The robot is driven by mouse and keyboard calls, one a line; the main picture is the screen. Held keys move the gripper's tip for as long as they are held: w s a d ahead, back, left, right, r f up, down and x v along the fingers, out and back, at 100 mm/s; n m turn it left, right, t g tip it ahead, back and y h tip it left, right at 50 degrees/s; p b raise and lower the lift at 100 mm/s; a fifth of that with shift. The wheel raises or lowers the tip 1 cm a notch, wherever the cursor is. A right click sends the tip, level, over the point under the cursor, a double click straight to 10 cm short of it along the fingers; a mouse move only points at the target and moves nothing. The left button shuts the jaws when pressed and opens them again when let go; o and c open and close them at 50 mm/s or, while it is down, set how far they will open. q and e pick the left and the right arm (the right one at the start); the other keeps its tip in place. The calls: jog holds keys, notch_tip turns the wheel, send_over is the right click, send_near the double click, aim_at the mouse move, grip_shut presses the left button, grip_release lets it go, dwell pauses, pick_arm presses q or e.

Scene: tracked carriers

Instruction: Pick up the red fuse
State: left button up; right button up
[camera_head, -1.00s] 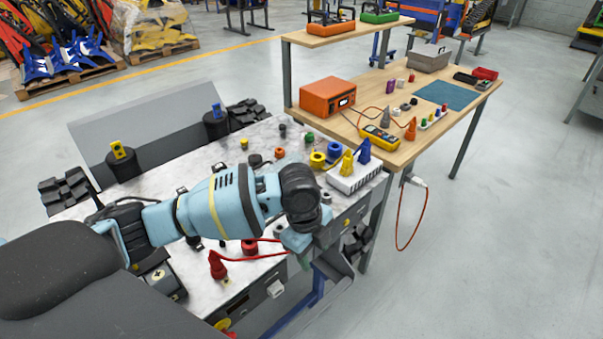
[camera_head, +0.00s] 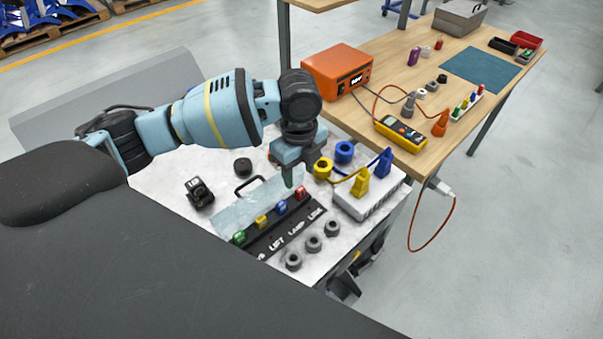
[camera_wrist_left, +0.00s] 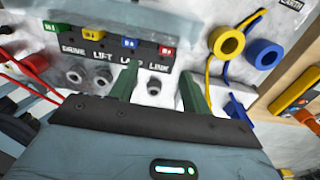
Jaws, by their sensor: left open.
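The red fuse (camera_head: 301,193) sits at the right end of a black fuse strip (camera_head: 262,248), after the green, yellow and blue fuses. It also shows in the left wrist view (camera_wrist_left: 167,50), above the last label of the strip. My left gripper (camera_head: 290,178) is above and beside the red fuse and points down. My right gripper is not in view.
Several grey round sockets (camera_head: 314,243) line the front of the strip. A clear cover with a black handle (camera_head: 250,186) stands behind it. Yellow (camera_head: 323,168) and blue rings (camera_head: 345,152) and a white box (camera_head: 368,202) with yellow and blue plugs stand to the right.

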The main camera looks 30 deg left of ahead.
aim_at(301, 190)
pick_arm(q)
jog(key=shift+w+a, duration=0.2)
jog(key=shift+w, duration=0.15)
jog(key=shift+s+d, duration=0.1)
jog(key=shift+s, duration=0.05)
jog(key=shift+s+f, duration=0.1)
jog(key=shift+f, duration=0.75)
jog(key=shift+w+d+f, duration=0.1)
jog(key=shift+w+f, duration=0.1)
jog(key=shift+f, duration=1.3)
jog(key=shift+w+f, duration=0.15)
jog(key=shift+f, duration=1.3)
grip_shut()
notch_tip(301, 190, up, 10)
